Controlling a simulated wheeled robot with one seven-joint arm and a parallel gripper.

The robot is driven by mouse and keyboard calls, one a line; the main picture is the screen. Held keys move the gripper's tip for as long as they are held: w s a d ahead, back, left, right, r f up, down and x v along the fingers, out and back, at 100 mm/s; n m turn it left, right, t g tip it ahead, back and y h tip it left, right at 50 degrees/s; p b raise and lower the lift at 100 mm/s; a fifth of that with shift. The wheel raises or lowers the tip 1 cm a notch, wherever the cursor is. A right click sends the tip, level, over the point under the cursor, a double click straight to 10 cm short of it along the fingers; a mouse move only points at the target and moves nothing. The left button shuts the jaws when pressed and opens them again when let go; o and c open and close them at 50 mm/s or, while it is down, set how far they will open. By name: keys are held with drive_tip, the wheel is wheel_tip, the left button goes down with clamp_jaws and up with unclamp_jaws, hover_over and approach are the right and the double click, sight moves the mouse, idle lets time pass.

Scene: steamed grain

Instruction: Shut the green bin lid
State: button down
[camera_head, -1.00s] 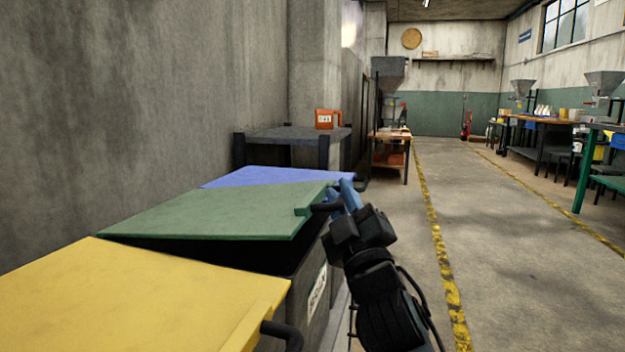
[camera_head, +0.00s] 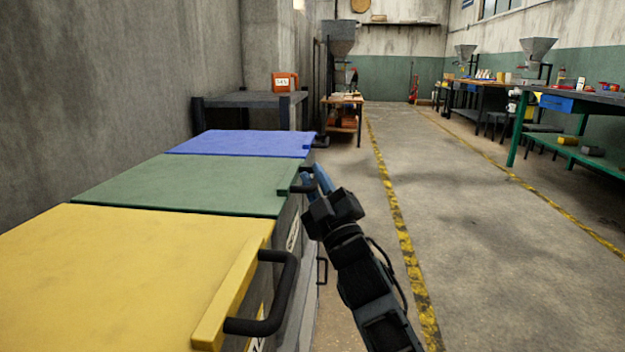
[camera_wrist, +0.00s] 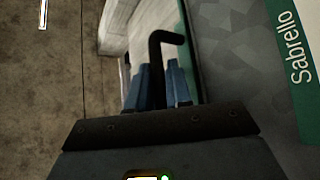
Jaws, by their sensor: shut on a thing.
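The green bin lid (camera_head: 185,184) lies flat on its bin, level with the lids on both sides. Its dark handle sticks out from the right edge, and in the wrist view the black handle (camera_wrist: 157,50) rises between my fingers. My gripper (camera_head: 318,180) is at the right edge of the green lid, its blue fingers shut on the handle. The fingers also show in the wrist view (camera_wrist: 158,85), one on each side of the bar. The bin's body below the lid is mostly hidden.
A yellow lid (camera_head: 130,275) with a black handle (camera_head: 280,292) is nearest. A blue lid (camera_head: 243,143) is beyond, then a dark table (camera_head: 250,99) with an orange box (camera_head: 285,82). A concrete wall stands left. The floor (camera_head: 470,230) to the right is clear.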

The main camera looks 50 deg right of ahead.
drive_tip(key=shift+f, duration=0.75)
drive_tip(key=c, duration=1.4)
unclamp_jaws()
drive_tip(key=shift+o, duration=1.3)
drive_tip(key=shift+r, duration=0.25)
drive_tip(key=b+v, duration=0.5)
drive_tip(key=v, duration=0.3)
